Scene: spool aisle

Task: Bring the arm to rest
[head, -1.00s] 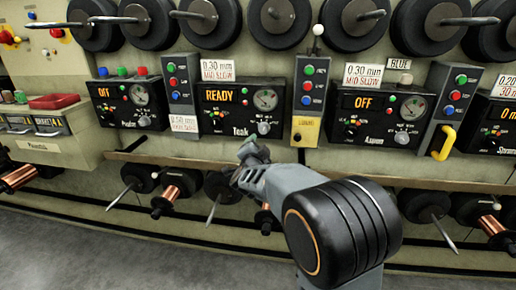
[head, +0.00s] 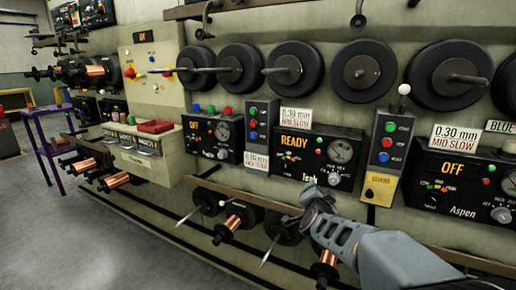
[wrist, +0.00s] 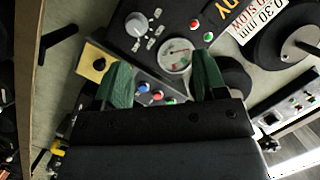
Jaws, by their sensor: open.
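My gripper (wrist: 165,85) shows in the wrist view as two green fingers spread apart, with nothing between them. In the head view my gripper (head: 312,196) is at the end of my grey arm, in front of the lower edge of the Teak panel (head: 318,157). The Teak panel's display reads READY, and its dial (wrist: 174,58) shows beyond the fingers in the wrist view. I cannot tell the exact gap between gripper and panel.
The Aspen panel (head: 459,178) at right and another panel (head: 212,138) at left read OFF. Black spools (head: 363,72) stick out above and copper spools (head: 237,218) below, some on long spindles. A purple table (head: 48,150) stands far left.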

